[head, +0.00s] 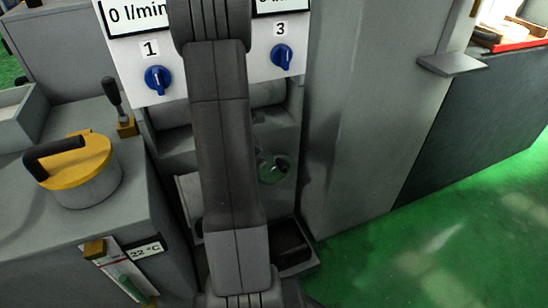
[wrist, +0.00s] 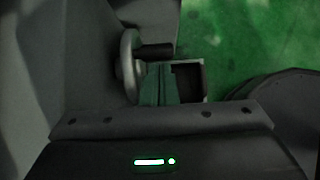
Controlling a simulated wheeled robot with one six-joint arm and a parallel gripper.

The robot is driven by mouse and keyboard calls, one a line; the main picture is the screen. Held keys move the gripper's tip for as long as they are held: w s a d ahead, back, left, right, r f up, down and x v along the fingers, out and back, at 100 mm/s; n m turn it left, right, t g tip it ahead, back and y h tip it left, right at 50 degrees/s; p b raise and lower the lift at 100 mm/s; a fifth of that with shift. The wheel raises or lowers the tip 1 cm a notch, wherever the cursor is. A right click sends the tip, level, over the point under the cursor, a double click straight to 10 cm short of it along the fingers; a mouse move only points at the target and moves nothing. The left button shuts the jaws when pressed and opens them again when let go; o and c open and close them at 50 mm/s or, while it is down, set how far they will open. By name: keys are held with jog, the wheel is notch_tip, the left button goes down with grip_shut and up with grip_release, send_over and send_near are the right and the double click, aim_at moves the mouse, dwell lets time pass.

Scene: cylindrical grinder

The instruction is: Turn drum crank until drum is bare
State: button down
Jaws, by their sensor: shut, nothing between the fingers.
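The drum crank (wrist: 129,66) shows in the wrist view as a pale grey wheel seen nearly edge-on, with a dark handle (wrist: 157,50) sticking out to the right. In the head view a round, greenish, shiny disc (head: 273,168) just right of my arm appears to be the same crank. My gripper (wrist: 158,84) is shut and empty, its fingers close beside the wheel and below the handle in the picture; I cannot tell whether they touch. A grey cylinder (head: 267,92), perhaps the drum, is partly hidden behind my arm; its surface is not clear.
A dark open bin (head: 292,243) lies below the disc; its pale-rimmed box shows in the wrist view (wrist: 204,88). Blue knobs (head: 158,79) (head: 282,57) sit on the white panel. A yellow-lidded pot (head: 82,165) stands at left. Green floor (head: 430,250) is clear at right.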

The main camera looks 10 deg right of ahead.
jog(key=s+a+p, duration=0.1)
jog(key=s+a, duration=0.1)
jog(key=a, duration=0.9)
jog(key=shift+s+a, duration=0.2)
jog(key=shift+a, duration=0.2)
jog(key=b, duration=0.2)
send_near(281, 165)
jog(key=x, duration=0.2)
jog(key=shift+b+x, duration=0.6)
jog(key=shift+x, duration=1.85)
